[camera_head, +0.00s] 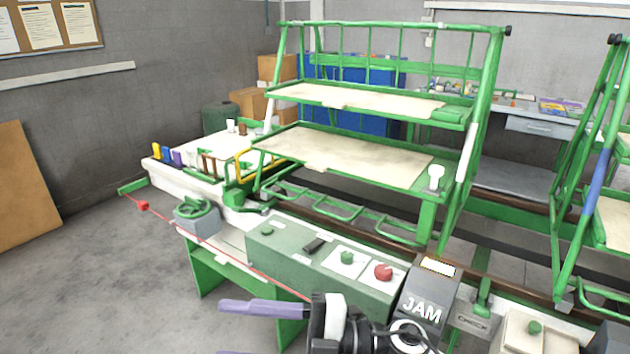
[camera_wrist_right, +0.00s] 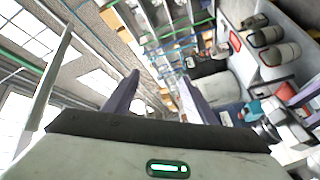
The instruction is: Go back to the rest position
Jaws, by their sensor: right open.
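My right gripper (camera_head: 222,330) is at the bottom of the head view, its two purple fingers spread apart and pointing left. It is in front of the green control box and touches nothing that I can see. The right wrist view also shows its fingers (camera_wrist_right: 158,82) apart with nothing between them. My left gripper is not in either view. I cannot make out a buffing brush for sure in these frames.
A green control box (camera_head: 280,254) with a red knob (camera_head: 383,272) stands just beyond the gripper, beside a dark JAM box (camera_head: 424,304). A green rack (camera_head: 471,175) with pale shelves rises behind. A red cord (camera_head: 225,259) runs along the left. Floor at left is clear.

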